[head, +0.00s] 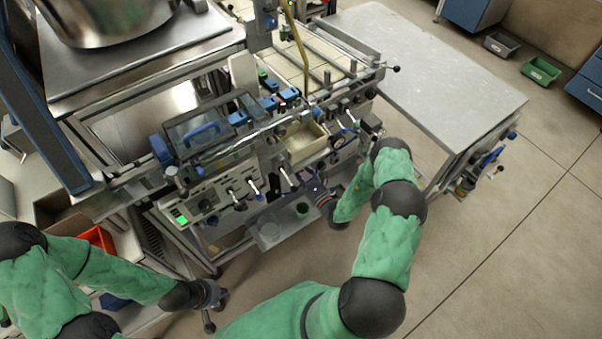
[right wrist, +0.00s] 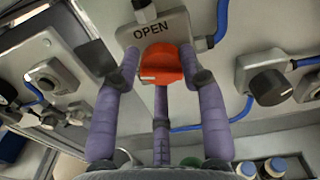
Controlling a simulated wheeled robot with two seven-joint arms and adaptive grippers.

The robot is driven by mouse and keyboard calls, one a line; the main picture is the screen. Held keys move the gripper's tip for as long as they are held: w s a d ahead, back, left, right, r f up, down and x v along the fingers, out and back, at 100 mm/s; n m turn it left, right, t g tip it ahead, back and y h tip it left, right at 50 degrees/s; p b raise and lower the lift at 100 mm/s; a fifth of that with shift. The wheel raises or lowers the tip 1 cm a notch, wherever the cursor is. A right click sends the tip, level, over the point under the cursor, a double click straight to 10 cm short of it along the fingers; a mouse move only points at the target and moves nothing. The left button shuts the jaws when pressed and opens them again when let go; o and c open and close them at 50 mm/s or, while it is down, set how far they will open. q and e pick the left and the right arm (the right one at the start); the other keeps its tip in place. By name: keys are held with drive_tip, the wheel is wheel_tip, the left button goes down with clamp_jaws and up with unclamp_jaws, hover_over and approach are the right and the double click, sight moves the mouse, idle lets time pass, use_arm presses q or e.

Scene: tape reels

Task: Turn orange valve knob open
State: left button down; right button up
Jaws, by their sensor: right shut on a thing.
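The orange valve knob (right wrist: 160,62) sits on a grey plate marked OPEN (right wrist: 152,26) in the right wrist view. A pale mark shows on the lower left of its face. My right gripper (right wrist: 160,74) has purple fingers on both sides of the knob and one below, and is shut on it. In the head view my right arm reaches to the machine's front, and the knob cannot be made out there. My left gripper (head: 213,296) hangs at the lower left, away from the machine; its fingers are too small to read.
A black knob (right wrist: 270,86) on a grey housing is right of the orange one, with blue hoses around. Another valve body (right wrist: 52,76) is at left. The machine's front (head: 215,192) carries several levers.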

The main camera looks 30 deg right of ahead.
drive_tip(key=m, duration=0.7)
drive_tip(key=shift+w+d+r, duration=0.2)
drive_tip(key=shift+d+r, duration=0.1)
drive_tip(key=shift+r, duration=0.05)
drive_tip(key=m, duration=0.3)
drive_tip(key=shift+d+m, duration=0.1)
drive_tip(key=shift+m, duration=0.3)
drive_tip(key=shift+d+m, duration=0.1)
drive_tip(key=shift+m, duration=1.7)
drive_tip(key=o, duration=1.1)
drive_tip(key=shift+f, duration=0.1)
drive_tip(key=shift+s+f, duration=0.1)
